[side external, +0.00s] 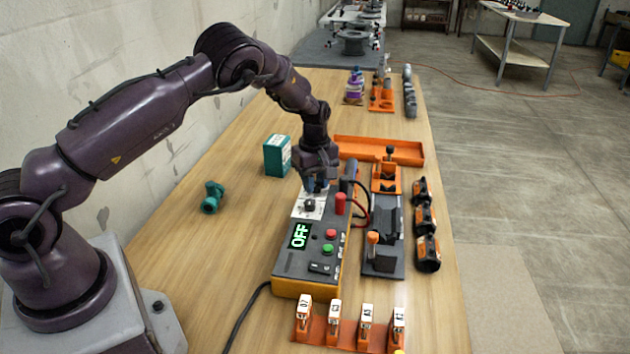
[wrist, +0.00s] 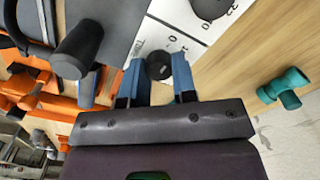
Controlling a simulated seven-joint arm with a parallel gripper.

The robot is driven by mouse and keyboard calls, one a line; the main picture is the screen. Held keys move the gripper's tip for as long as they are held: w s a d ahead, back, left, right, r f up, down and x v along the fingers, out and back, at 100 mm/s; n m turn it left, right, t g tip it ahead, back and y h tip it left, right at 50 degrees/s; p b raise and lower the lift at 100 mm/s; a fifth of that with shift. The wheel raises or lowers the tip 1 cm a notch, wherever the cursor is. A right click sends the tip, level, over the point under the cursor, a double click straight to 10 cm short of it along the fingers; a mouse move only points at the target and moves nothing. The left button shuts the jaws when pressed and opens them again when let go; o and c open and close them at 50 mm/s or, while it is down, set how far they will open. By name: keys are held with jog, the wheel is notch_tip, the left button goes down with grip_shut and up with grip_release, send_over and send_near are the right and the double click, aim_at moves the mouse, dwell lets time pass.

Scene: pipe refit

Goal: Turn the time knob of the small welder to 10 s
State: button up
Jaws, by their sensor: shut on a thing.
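The small welder (side external: 288,265) is a grey and yellow box with a lit display (side external: 299,237) reading OFF. Its white dial panel (wrist: 168,34) carries a large black knob (wrist: 210,7) and a smaller black knob (wrist: 159,66). My gripper (wrist: 160,72) has its blue fingers shut on the smaller knob, one on each side. The printed scale is partly hidden, and I cannot read the knob's setting. In the side view my gripper (side external: 314,188) reaches down at the panel's far end and hides the smaller knob; the large knob (side external: 309,204) shows in front of it.
A red post (side external: 340,203) stands close to the right of my gripper. A green box (side external: 277,155) and a teal fitting (side external: 211,197) lie to the left. An orange tray (side external: 380,150) is behind, and black clamps (side external: 427,253) are at right. Bare table lies at left.

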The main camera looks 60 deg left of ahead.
aim_at(316, 183)
jog(key=m, duration=0.3)
jog(key=shift+m, duration=0.3)
jog(key=shift+w+r+m, duration=0.1)
jog(key=shift+m, duration=1.9)
jog(key=o, duration=0.9)
notch_tip(316, 183, up, 13)
jog(key=shift+f, duration=0.1)
